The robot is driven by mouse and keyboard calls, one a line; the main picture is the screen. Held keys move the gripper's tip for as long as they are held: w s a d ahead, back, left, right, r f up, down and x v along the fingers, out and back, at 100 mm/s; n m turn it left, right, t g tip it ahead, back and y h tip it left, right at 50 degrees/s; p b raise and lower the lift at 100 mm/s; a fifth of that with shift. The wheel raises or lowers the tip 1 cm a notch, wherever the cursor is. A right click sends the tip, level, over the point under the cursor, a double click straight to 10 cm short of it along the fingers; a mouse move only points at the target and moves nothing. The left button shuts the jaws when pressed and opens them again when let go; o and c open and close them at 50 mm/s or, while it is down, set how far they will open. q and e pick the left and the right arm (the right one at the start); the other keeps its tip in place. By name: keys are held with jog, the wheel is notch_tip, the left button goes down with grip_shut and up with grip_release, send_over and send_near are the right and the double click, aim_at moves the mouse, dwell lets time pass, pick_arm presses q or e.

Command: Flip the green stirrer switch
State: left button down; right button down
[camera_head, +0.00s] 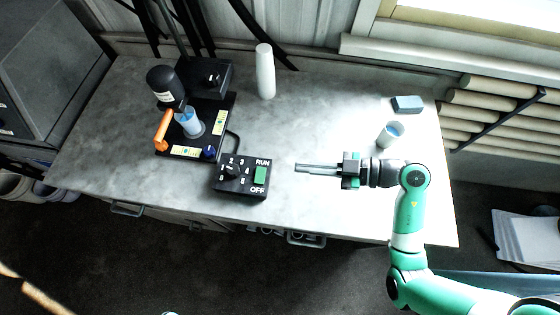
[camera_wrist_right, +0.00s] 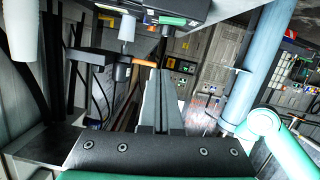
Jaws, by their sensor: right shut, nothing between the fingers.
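The green stirrer switch (camera_head: 260,175) is on the right side of a black control box (camera_head: 229,189), between the labels RUN and OFF. A numbered black dial (camera_head: 233,170) sits to its left on the same box. My right gripper (camera_head: 298,168) is shut and empty, to the right of the box and apart from it, with its fingers pointing left. In the right wrist view its closed fingers (camera_wrist_right: 160,100) point up the picture, and the box (camera_wrist_right: 165,8) shows at the top edge with the green switch (camera_wrist_right: 172,21) on it. My left gripper is not in view.
The disperser (camera_head: 168,84) with an orange handle (camera_head: 162,132) and a blue-filled beaker (camera_head: 188,124) stands behind and left of the box. A white cylinder (camera_head: 265,72) stands at the back. The counter's middle is clear.

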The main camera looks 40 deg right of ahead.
jog(key=b, duration=0.4)
send_over(270, 173)
jog(key=f, duration=0.2)
jog(key=shift+s+a+f, duration=0.2)
jog(key=shift+a+f, duration=0.15)
jog(key=shift+f, duration=0.05)
jog(key=f, duration=0.1)
jog(key=f+b, duration=0.1)
jog(key=b, duration=0.1)
jog(key=shift+w+d+f, duration=0.2)
jog(key=shift+d+f, duration=0.05)
jog(key=shift+f, duration=0.15)
jog(key=shift+f+b, duration=0.4)
jog(key=shift+d, duration=0.1)
